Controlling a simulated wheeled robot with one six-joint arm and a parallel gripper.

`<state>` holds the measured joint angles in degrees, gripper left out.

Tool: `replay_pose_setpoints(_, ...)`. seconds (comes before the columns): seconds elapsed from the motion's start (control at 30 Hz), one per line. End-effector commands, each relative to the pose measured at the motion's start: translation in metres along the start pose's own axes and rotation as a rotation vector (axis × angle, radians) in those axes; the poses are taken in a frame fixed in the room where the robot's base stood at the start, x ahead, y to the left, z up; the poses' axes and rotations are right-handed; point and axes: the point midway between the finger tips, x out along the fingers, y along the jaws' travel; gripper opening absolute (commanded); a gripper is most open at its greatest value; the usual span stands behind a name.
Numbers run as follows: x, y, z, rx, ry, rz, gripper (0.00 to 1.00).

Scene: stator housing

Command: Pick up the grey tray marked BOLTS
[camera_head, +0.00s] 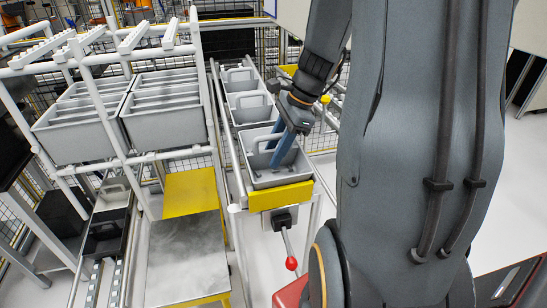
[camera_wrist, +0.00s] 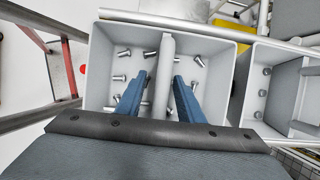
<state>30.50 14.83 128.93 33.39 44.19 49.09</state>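A grey tray (camera_head: 287,179) sits at the front end of a sloped rail conveyor, behind a yellow end plate. In the wrist view the tray (camera_wrist: 107,52) holds several loose bolts (camera_wrist: 150,54) on both sides of a central divider with a handle (camera_wrist: 167,48). No BOLTS marking is readable. My gripper (camera_head: 281,155) reaches down into this tray. In the wrist view my gripper (camera_wrist: 160,79) has its two blue fingers on either side of the divider, with a gap visible on each side. It is open and holds nothing.
More grey trays (camera_head: 252,107) stand behind on the same conveyor, close to the first. A shelf rack with grey bins (camera_head: 170,112) stands to the left. A red-knobbed lever (camera_head: 291,263) hangs below the yellow end plate (camera_head: 281,196).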

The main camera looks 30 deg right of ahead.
Motion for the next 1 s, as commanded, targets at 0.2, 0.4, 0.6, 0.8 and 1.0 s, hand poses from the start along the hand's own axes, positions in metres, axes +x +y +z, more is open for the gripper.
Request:
replay_pose_setpoints(0.2, 0.0141, 0.0006, 0.0002, -0.001, 0.000, 0.001, 0.34)
replay_pose_setpoints(0.4, 0.0140, 0.0004, 0.0000, -0.001, 0.001, 0.000, 0.31)
replay_pose_setpoints(0.6, 0.0138, 0.0005, -0.0001, 0.000, 0.001, 0.000, 0.00)
replay_pose_setpoints(0.8, 0.0135, 0.0003, -0.0001, -0.001, 0.001, 0.000, 0.00)
replay_pose_setpoints(1.0, 0.0091, -0.0006, 0.0016, -0.002, 0.001, -0.002, 0.00)
